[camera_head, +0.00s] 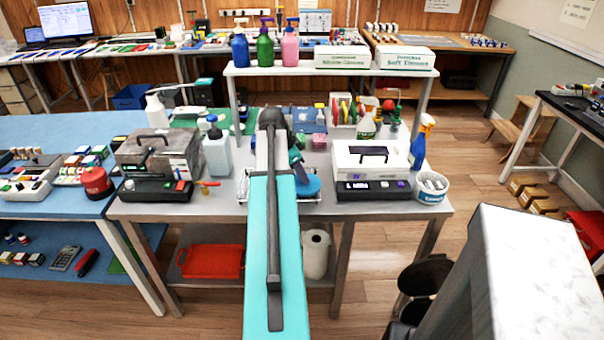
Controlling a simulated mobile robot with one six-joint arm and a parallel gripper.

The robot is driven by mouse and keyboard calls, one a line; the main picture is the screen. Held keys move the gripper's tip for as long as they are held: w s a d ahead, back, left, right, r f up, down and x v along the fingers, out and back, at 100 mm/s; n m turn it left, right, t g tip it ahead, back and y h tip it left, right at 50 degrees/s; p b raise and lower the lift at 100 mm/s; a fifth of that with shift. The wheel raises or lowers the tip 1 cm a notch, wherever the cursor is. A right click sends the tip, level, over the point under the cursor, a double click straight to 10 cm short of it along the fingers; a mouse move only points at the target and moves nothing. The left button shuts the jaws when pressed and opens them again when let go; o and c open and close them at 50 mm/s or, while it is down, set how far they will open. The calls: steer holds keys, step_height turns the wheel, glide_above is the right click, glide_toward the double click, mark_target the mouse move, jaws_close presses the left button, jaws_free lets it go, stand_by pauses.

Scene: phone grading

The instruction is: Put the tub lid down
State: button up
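A round white tub (432,188) with a blue label stands at the right front of the steel table, open at the top with white contents showing. A blue rounded piece (310,186) shows just right of my turquoise arm, over a wire tray (242,190). I cannot tell whether it is the tub lid or part of my arm. My arm reaches up the middle of the picture, and its far end bends down behind the upper link. My gripper's fingers are hidden there, so I cannot see whether they hold anything.
A white box device (370,160) and a blue spray bottle (422,142) stand left of the tub. A grey metal device (158,155) and a white bottle (217,150) stand on the left. A shelf (330,71) with pump bottles and tissue boxes spans the back.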

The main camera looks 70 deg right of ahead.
steer(key=o, duration=0.4)
steer(key=shift+o, duration=0.2)
steer(key=shift+r, duration=0.25)
steer(key=b+v, duration=0.1)
steer(key=v, duration=1.1)
steer(key=shift+s, duration=0.15)
stand_by(0.5)
